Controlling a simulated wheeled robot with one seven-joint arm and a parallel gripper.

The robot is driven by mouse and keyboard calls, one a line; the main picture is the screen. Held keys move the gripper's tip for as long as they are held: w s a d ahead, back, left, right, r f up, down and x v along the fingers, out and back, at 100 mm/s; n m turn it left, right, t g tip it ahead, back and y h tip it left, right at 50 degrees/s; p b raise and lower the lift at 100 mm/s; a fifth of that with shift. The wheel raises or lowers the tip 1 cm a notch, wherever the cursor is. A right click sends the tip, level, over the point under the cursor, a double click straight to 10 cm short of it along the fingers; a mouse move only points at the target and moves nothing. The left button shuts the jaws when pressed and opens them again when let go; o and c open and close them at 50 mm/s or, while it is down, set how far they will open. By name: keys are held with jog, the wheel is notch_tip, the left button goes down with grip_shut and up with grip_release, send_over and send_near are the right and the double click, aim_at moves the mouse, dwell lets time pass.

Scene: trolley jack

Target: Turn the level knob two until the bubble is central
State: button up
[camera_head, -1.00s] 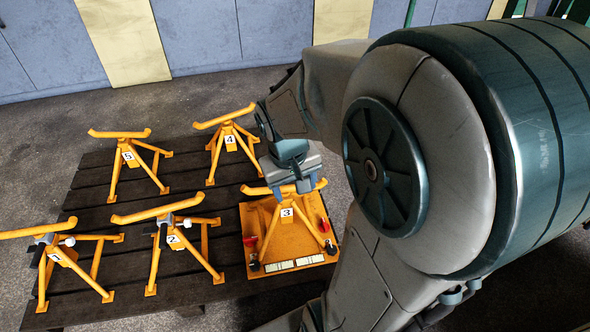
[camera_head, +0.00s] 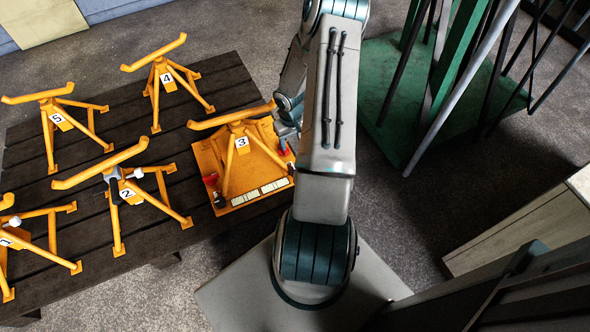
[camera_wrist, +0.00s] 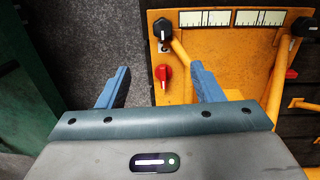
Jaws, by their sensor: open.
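The orange board (camera_head: 205,160) carries stand 3 (camera_head: 236,150) and two white level strips (camera_head: 262,192) along its front edge. A black knob (camera_wrist: 164,30) with a white mark sits at one corner, and another black knob (camera_wrist: 303,28) at the other. A red knob (camera_wrist: 163,73) sits on the board's side near the first. I cannot tell which is knob two. My gripper (camera_wrist: 160,70) is open, its blue fingers spread either side of the red knob in the picture, apparently not touching it.
Stands 5 (camera_head: 50,115), 4 (camera_head: 165,80) and 2 (camera_head: 125,190) stand on the dark slatted table (camera_head: 110,90), with another at the left edge. A green rack (camera_head: 400,90) with poles stands behind right. Grey floor lies between.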

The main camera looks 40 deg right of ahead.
jog(key=shift+y, duration=0.3)
jog(key=f+b, duration=0.1)
jog(key=f, duration=0.5)
jog(key=f+b, duration=0.2)
jog(key=f, duration=0.4)
jog(key=f+b, duration=0.2)
jog(key=f, duration=0.4)
jog(key=shift+s+d, duration=0.15)
jog(key=shift+s, duration=0.15)
jog(key=c, duration=1)
